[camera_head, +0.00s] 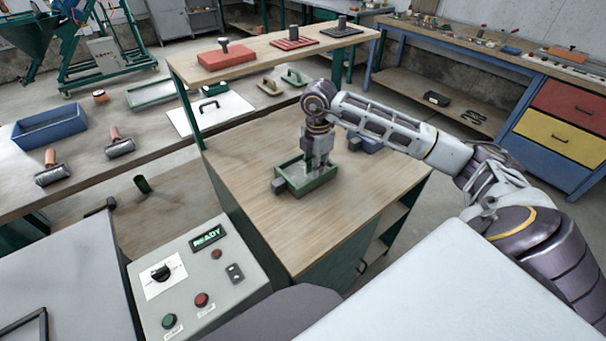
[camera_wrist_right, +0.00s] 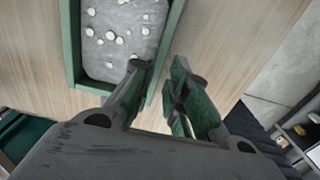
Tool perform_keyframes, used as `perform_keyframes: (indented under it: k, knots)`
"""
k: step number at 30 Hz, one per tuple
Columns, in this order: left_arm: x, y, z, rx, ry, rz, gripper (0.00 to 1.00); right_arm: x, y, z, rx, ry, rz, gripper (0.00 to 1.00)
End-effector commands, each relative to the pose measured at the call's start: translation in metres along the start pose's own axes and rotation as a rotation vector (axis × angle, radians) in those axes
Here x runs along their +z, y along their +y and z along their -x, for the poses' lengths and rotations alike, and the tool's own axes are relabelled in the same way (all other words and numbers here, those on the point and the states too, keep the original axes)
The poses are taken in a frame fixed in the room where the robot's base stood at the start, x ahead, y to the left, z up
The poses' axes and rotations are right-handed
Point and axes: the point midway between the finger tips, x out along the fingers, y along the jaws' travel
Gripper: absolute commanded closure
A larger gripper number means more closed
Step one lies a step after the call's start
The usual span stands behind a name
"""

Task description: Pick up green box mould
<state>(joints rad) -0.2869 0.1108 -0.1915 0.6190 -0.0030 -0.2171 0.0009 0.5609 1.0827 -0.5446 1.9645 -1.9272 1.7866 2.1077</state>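The green box mould (camera_head: 297,184) sits on the wooden top of the middle workbench, with a small grey block on its left end. In the right wrist view its green wall (camera_wrist_right: 72,40) surrounds a grey inside with several white round spots. My right gripper (camera_head: 319,166) points down at the mould's right part. In the wrist view my right gripper (camera_wrist_right: 164,63) is open, with one fingertip over the inside and the other outside the near wall. Whether the fingers touch the wall I cannot tell. My left gripper is not in view.
A blue box (camera_head: 370,146) stands behind my right gripper, partly hidden. A raised shelf (camera_head: 270,52) with a red block (camera_head: 226,55) runs along the back. A control panel (camera_head: 195,275) showing READY is at front left. The bench top left of the mould is clear.

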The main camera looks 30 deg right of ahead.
Motion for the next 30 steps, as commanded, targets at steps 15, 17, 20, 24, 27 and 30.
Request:
perform_keyframes:
  k: [15,17,20,24,27,30]
  knots:
    - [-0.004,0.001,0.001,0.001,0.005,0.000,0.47,0.000,0.000,-0.010,-0.001,0.000,0.001,0.84]
    - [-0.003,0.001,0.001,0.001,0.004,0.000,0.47,0.000,0.000,-0.011,-0.001,0.000,0.000,0.84]
    - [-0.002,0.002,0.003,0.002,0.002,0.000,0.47,-0.001,0.000,-0.017,-0.002,0.000,0.000,0.84]
    - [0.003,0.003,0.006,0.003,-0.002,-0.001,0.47,-0.001,0.000,-0.031,-0.003,0.000,0.001,0.84]
    - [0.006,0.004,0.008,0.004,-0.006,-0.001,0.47,-0.002,0.000,-0.043,-0.003,0.001,0.000,0.84]
    - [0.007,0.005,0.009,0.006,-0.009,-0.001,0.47,-0.002,0.001,-0.053,-0.001,0.000,0.000,0.84]
